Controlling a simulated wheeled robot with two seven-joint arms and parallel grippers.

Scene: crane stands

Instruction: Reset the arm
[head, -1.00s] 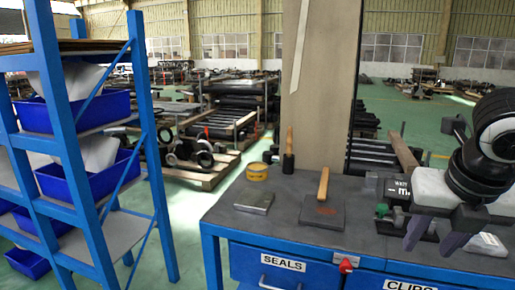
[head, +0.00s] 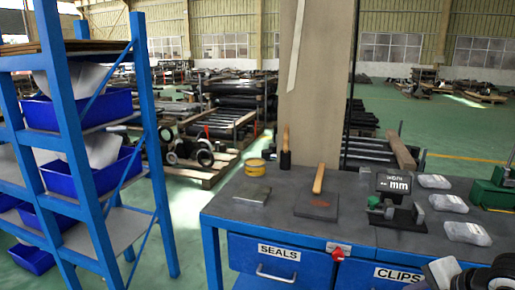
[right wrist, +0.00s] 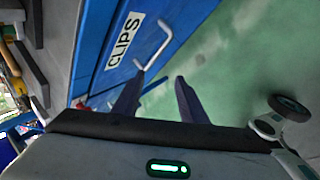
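My right gripper shows in the right wrist view (right wrist: 155,97), its two dark fingers apart with nothing between them. It hangs in front of the workbench, near the blue drawer labelled CLIPS (right wrist: 120,45), apart from its handle. In the head view only part of my right arm (head: 465,275) shows at the bottom right corner; its fingers are out of that picture. My left gripper is not in either view.
The blue workbench (head: 225,212) carries a yellow tape roll (head: 256,167), a wooden-handled tool (head: 320,180), a width display (head: 394,184) and several clear packets (head: 466,232). A blue shelf rack (head: 160,200) with bins stands left. Green floor lies between.

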